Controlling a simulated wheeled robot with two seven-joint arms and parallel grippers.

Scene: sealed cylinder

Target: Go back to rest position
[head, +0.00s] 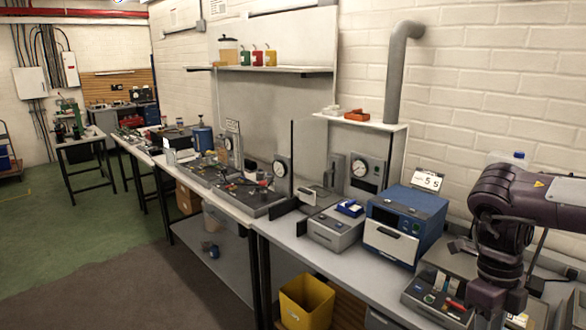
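My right arm comes in from the right edge, bent downward over the right end of the workbench. Its dark purple lower end, with the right gripper (498,296), hangs close above the small devices there. The fingers cannot be made out, so I cannot tell whether it is open or shut, or whether it holds anything. My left arm and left gripper are out of view. A blue cylinder (202,138) stands upright on the far part of the bench, well away from my arm.
A blue box-shaped instrument (402,225) and a grey device (335,229) stand left of my arm. A small control box (437,302) is just beside the gripper. A yellow bin (306,302) stands below the bench. Open floor (100,270) lies to the left.

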